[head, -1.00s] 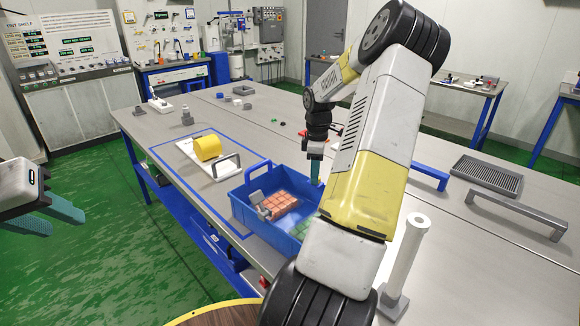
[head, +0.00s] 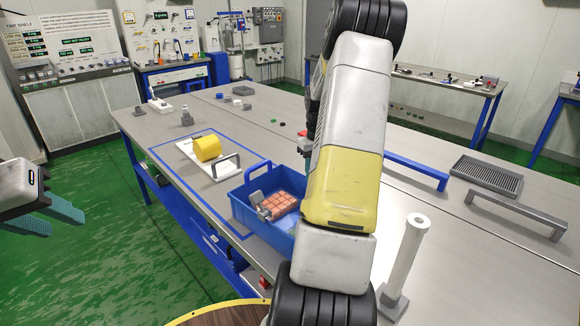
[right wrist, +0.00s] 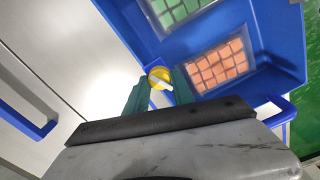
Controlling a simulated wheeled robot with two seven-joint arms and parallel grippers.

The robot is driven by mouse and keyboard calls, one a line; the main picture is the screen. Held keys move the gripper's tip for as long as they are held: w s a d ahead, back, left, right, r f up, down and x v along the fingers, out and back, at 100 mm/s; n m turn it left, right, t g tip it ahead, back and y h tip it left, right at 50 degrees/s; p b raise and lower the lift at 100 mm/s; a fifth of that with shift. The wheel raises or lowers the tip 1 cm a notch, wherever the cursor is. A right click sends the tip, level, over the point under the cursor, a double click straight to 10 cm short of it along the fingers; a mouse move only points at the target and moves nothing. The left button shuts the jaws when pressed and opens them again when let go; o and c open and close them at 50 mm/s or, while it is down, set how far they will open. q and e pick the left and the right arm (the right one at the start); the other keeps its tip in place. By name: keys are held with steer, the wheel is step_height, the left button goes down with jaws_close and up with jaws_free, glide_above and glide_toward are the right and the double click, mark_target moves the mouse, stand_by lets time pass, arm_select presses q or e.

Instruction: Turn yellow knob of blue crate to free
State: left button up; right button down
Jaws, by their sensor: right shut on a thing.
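The blue crate (head: 262,229) sits on the grey table in the head view, its right part hidden by my right arm. It also fills the upper right of the right wrist view (right wrist: 268,62). The yellow knob (right wrist: 159,74), with a pale pointer bar, is at the crate's outer edge. My right gripper (right wrist: 161,86) has its teal fingers on either side of the knob and is shut on it. The arm hides this gripper in the head view. My left gripper (head: 50,217) hangs at the far left, off the table, its teal fingers apart and empty.
The crate holds a pack of orange blocks (right wrist: 215,65) and a pack of green blocks (right wrist: 180,8). A white post (head: 408,258), a blue bar (head: 418,170) and a grey bar (head: 515,213) stand to the right.

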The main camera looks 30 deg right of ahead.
steer(key=m, duration=0.4)
steer(key=shift+m, duration=0.3)
stand_by(0.3)
steer(key=c, duration=1.1)
jaws_free()
steer(key=shift+o, duration=0.2)
steer(key=shift+r, duration=3.95)
